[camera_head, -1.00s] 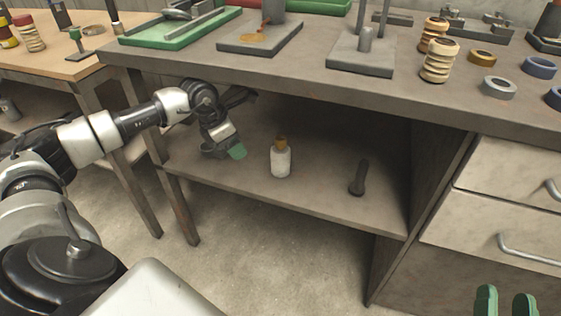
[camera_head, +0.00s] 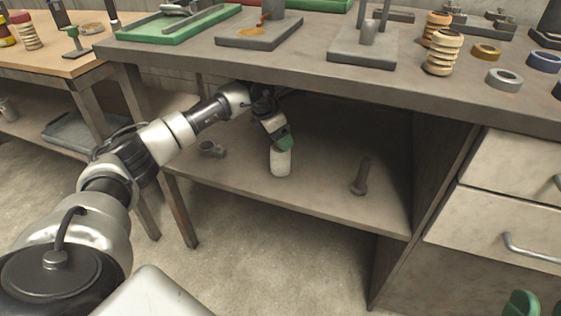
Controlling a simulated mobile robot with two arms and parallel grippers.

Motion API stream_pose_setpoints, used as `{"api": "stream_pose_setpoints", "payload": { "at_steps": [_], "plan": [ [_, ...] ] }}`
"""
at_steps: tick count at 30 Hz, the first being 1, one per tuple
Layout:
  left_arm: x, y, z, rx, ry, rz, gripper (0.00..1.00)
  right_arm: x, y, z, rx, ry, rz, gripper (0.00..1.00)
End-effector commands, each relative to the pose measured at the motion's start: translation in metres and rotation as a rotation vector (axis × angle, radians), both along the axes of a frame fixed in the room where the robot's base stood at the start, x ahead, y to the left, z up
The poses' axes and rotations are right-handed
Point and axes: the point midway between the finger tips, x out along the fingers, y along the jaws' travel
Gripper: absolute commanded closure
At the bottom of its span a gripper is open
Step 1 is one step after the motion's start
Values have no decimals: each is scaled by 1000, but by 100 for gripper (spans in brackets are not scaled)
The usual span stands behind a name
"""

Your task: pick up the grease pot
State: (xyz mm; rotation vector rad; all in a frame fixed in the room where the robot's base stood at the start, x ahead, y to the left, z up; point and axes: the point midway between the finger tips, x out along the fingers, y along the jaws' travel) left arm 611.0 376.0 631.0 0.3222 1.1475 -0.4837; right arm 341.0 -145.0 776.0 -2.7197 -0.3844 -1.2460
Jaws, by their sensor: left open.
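A white bottle (camera_head: 281,164) stands upright on the lower shelf under the bench; it may be the grease pot. Its brown cap is hidden now. My left gripper (camera_head: 283,145), with green fingertips, is open and points down at the bottle's top. I cannot tell whether the fingers touch it. A small grey fitting (camera_head: 211,149) lies on the shelf to the left. Of my right gripper only a green fingertip (camera_head: 521,304) shows at the bottom right edge.
A dark bolt-like piece (camera_head: 361,176) stands on the shelf (camera_head: 320,200) to the right. The bench top (camera_head: 300,62) overhangs the shelf, and my left arm reaches in beneath it. Drawers (camera_head: 510,185) close the right side. Stacked wooden rings (camera_head: 442,52) stand above.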

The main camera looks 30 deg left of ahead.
Motion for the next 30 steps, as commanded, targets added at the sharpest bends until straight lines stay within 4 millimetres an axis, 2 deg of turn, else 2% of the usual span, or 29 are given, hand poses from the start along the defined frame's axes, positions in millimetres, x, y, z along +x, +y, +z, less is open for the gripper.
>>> {"api": "stream_pose_setpoints", "payload": {
  "at_steps": [10, 23, 30],
  "plan": [
    [2, -1, -6, 0, 0, -1, 35, -5, -1, 3, 13, -41, 3, 57],
    [2, -1, -6, 0, 0, -1, 100, -4, 0, 3, 13, -40, 3, 57],
    [2, -1, -5, 0, -2, -1, 100, -4, 0, 3, 13, -39, 3, 57]
  ]
}}
